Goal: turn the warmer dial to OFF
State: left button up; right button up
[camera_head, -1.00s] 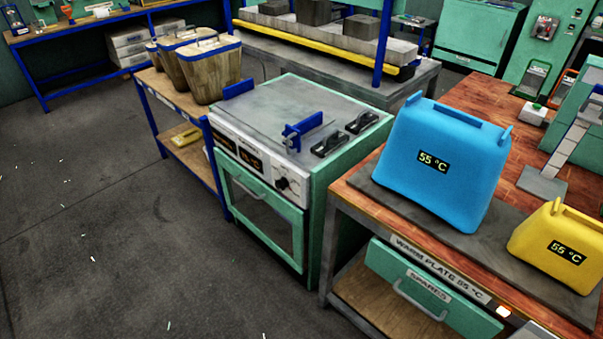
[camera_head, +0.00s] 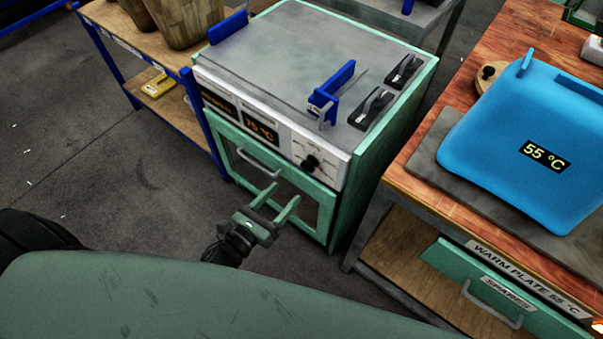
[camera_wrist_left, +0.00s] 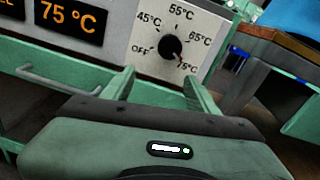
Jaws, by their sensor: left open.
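The warmer (camera_head: 290,60) is a green cabinet with a grey top and a white front panel. Its black dial (camera_head: 310,163) sits at the right of that panel, beside a display (camera_head: 261,131) reading 75 °C. In the left wrist view the dial (camera_wrist_left: 170,46) has its pointer toward the 75 °C mark at lower right; OFF is at lower left. My left gripper (camera_head: 283,199) is open and empty in front of the warmer's door, below and apart from the dial. In the left wrist view its fingers (camera_wrist_left: 160,88) point up toward the dial panel. My right gripper is not in view.
A door handle (camera_head: 258,162) juts from the warmer's front. Blue and black clamps stand on its top. A bench (camera_head: 470,85) on the right holds a blue 55 °C container (camera_head: 525,125). A wooden shelf (camera_head: 110,42) stands on the left. Floor in front is clear.

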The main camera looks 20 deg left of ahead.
aim_at(306, 169)
pick_arm(q)
jog(key=w+d, duration=0.1)
jog(key=w, duration=0.1)
jog(key=w+d+r+m, duration=0.1)
jog(key=w, duration=0.2)
jog(key=w+d+r+m+p, duration=0.1)
jog(key=w, duration=0.1)
jog(key=shift+w+d+r+h, duration=0.1)
jog(key=shift+w+h, duration=0.05)
jog(key=shift+h, duration=0.25)
grip_shut()
